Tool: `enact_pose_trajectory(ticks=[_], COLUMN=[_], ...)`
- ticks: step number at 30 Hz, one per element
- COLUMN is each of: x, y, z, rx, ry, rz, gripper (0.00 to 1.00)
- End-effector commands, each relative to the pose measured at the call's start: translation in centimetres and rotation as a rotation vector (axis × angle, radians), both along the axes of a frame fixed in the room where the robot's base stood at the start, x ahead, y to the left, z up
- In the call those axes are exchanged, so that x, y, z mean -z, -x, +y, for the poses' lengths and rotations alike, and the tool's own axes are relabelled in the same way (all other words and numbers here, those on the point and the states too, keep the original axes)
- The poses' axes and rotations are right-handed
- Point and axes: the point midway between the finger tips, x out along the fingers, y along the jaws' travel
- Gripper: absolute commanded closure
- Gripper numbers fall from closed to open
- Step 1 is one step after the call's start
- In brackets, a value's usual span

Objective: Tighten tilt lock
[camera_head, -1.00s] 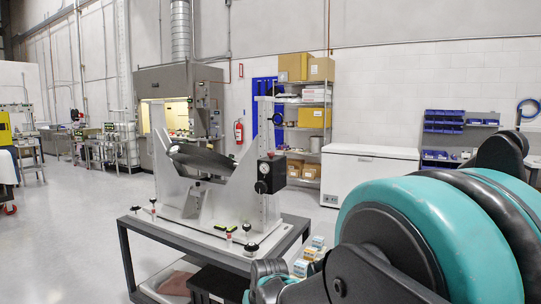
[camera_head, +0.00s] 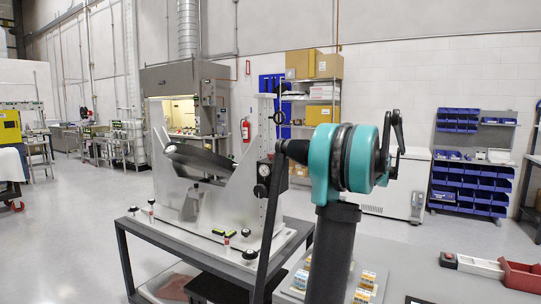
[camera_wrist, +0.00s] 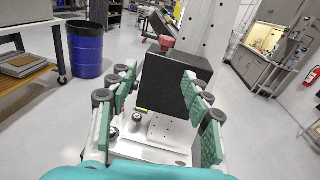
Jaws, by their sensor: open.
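The mirror fixture (camera_head: 240,200) is a pale metal frame with a dark tilted mirror (camera_head: 200,158) between its side plates, standing on a grey cart. A black block with round dials (camera_head: 262,180) sits on its right upright. In the wrist view, a black box (camera_wrist: 172,85) with a red knob (camera_wrist: 167,43) stands ahead of a pale post. My gripper (camera_wrist: 158,80) is open and empty, its green-padded fingers to either side of the box in the picture. I cannot tell whether they touch it. In the head view, my arm hides part of the fixture's right side, and my gripper is not clearly visible.
Small knobs (camera_head: 227,242) stand on the fixture's base plate. Small boxes (camera_head: 366,280) lie on a tray to the right, near red and white bins (camera_head: 520,274). The wrist view shows a blue barrel (camera_wrist: 85,48) at left. Open floor (camera_head: 60,240) lies left of the cart.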

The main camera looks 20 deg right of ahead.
Motion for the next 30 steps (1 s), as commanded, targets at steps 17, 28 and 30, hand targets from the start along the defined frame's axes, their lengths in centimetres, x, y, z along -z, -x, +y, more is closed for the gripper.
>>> enact_pose_trajectory(ticks=[17, 28, 30], x=[-1.1, -1.1, -1.1], y=[-4.8, -9.8, -10.5], z=[3.7, 8.7, 9.3], rx=[0.005, 0.006, 0.008], ry=[-0.049, -0.048, -0.048], rz=[-0.002, -0.003, -0.003], gripper=[0.51, 0.51, 0.51])
